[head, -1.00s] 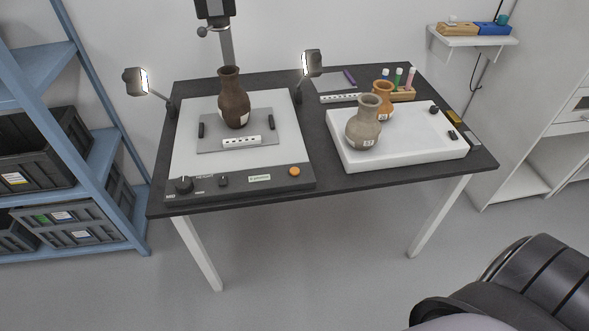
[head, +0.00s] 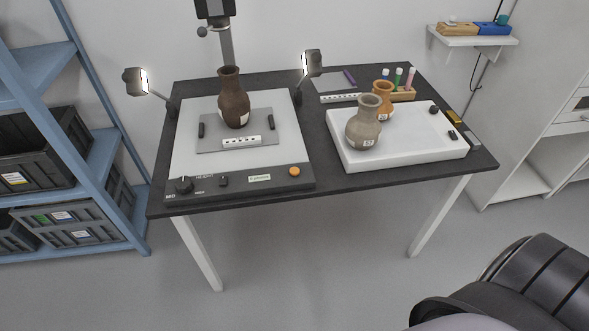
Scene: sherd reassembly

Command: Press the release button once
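An orange round button (head: 294,171) sits on the dark front panel of the copy stand base (head: 190,150), at its right end. A black knob (head: 184,185) and a small black switch (head: 224,181) are further left on the same panel. I cannot read whether the label (head: 259,178) beside the orange button names it as the release. A dark brown jug (head: 233,100) stands on the grey plate in the middle of the base. Neither of my grippers is in the head view; only a dark part of my own arm shows at the bottom right.
A white light box (head: 400,155) on the right of the table (head: 330,182) bears a grey-beige jug (head: 362,130); an orange jug (head: 384,90) stands behind. Two lamps (head: 135,82) flank the copy stand. Blue shelving (head: 105,150) stands left. The floor before the table is clear.

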